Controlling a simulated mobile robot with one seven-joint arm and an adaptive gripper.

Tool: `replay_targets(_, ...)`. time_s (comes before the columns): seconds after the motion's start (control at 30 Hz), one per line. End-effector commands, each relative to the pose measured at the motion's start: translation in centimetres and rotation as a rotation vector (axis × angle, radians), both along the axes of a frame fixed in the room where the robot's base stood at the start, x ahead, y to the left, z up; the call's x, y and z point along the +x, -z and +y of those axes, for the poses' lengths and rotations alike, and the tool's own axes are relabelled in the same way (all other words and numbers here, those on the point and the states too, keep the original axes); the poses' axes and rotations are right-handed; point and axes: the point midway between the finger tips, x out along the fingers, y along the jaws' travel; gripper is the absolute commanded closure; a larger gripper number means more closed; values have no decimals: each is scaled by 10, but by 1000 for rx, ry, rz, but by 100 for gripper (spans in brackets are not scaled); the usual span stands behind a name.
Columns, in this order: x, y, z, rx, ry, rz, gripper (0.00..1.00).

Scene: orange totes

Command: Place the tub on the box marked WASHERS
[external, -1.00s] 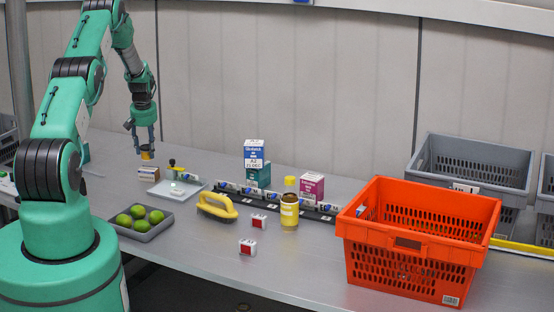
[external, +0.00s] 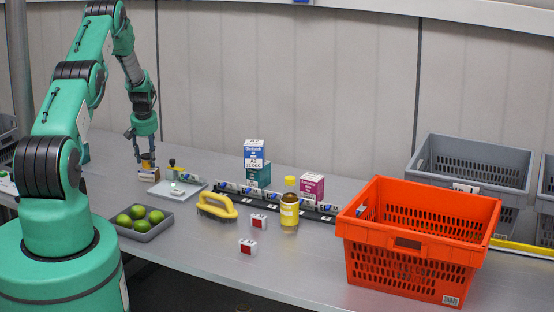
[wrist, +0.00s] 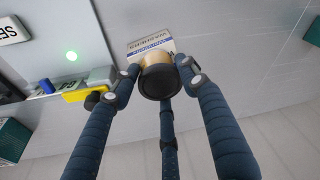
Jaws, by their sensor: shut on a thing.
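The tub (external: 147,161) is small and yellowish with a dark end. In the wrist view its black end (wrist: 159,82) faces the camera. My gripper (external: 146,158) is shut on it, with fingers on both sides of the tub in the wrist view (wrist: 160,78). The small white box marked WASHERS (external: 148,175) lies on the grey table directly below the tub. Its lettered face (wrist: 150,45) shows just beyond the tub in the wrist view. The tub is at the box's top; I cannot tell whether it touches or hovers slightly.
A pale scale-like plate (external: 178,190) with a small yellow-and-black item stands right of the box. A grey tray of limes (external: 165,226) and a yellow-handled brush (external: 217,207) are nearer. An orange tote (external: 360,245) stands far right. The table left of the box looks clear.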

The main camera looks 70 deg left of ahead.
Motion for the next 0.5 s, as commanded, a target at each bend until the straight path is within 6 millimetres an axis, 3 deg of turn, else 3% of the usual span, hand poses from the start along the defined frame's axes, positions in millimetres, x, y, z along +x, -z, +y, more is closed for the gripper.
replay_targets(0.17, 0, 2, 0, 0, 0, 0, 85)
replay_targets(0.2, 0, 2, 0, 0, 0, 0, 52)
replay_targets(0.3, 0, 2, 0, 0, 0, 0, 37)
replay_targets(0.5, 0, 2, 0, 0, 0, 0, 37)
